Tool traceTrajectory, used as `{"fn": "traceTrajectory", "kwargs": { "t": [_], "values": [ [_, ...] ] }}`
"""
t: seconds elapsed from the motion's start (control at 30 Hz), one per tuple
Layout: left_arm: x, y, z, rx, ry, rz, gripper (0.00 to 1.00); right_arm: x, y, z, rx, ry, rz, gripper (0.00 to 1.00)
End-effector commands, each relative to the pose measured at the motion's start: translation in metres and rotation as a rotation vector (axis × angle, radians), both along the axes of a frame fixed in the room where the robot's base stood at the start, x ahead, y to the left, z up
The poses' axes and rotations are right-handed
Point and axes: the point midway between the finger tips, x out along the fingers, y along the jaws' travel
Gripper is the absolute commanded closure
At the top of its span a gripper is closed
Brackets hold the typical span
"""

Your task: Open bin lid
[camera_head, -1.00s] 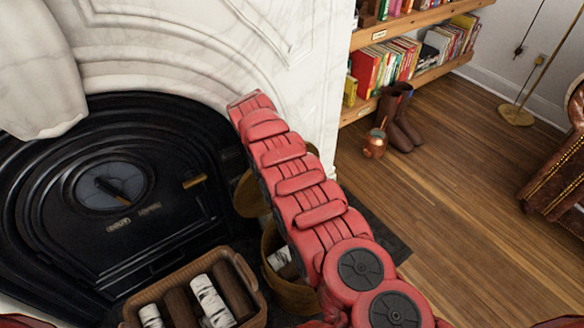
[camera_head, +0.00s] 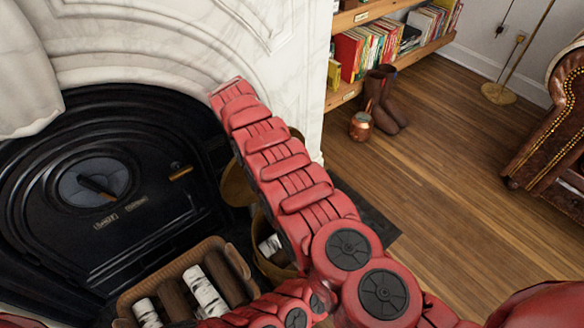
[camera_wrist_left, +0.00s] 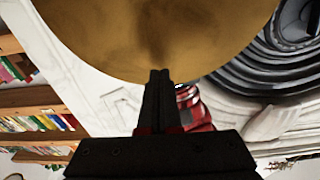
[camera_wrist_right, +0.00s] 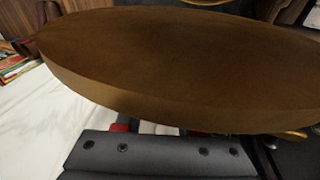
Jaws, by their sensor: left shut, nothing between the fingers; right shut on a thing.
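The brass-coloured bin (camera_head: 268,262) stands beside the fireplace in the head view, partly behind my red arm, with a birch log showing inside. Its round lid (camera_head: 238,186) is raised behind the bin, also partly covered by the arm. In the left wrist view the lid's broad brass face (camera_wrist_left: 150,35) fills the top; my left gripper (camera_wrist_left: 160,75) is shut and empty, its tips at the lid's lower edge, contact unclear. In the right wrist view my right gripper (camera_wrist_right: 160,128) is shut at the rim of the lid (camera_wrist_right: 190,60), which hides its fingertips. Both grippers are hidden in the head view.
A wicker basket of logs (camera_head: 232,262) stands left of the bin, before the black fireplace (camera_head: 100,230). Boots (camera_head: 385,105) and a copper pot (camera_head: 361,126) stand by the bookshelf. The wooden floor (camera_head: 455,190) at right is open, up to a leather armchair.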

Motion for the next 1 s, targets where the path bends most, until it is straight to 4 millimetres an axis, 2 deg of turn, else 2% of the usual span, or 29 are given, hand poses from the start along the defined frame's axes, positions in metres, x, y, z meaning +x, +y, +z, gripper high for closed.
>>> {"fn": "traceTrajectory", "kwargs": {
  "t": [0.13,0.5,0.7,0.9,0.93,1.0],
  "values": [
    [0.006,0.005,0.001,0.000,-0.001,0.001,1.00,-0.001,0.001,-0.001,0.001,0.003,0.000,1.00],
    [0.008,0.007,0.001,0.000,0.000,0.002,1.00,-0.001,0.000,0.000,0.000,0.002,-0.001,1.00],
    [0.021,0.016,0.004,-0.001,0.001,0.002,1.00,-0.001,0.000,0.000,0.000,0.002,-0.001,1.00],
    [0.021,0.016,0.004,-0.001,0.001,0.001,1.00,-0.001,0.000,0.000,-0.001,0.004,-0.002,1.00],
    [0.021,0.016,0.004,-0.001,0.001,0.001,1.00,-0.001,0.000,0.000,-0.001,0.004,-0.002,0.56],
    [0.021,0.016,0.005,-0.001,0.001,0.001,1.00,-0.001,0.000,0.000,0.000,0.003,-0.002,0.44]
  ]
}}
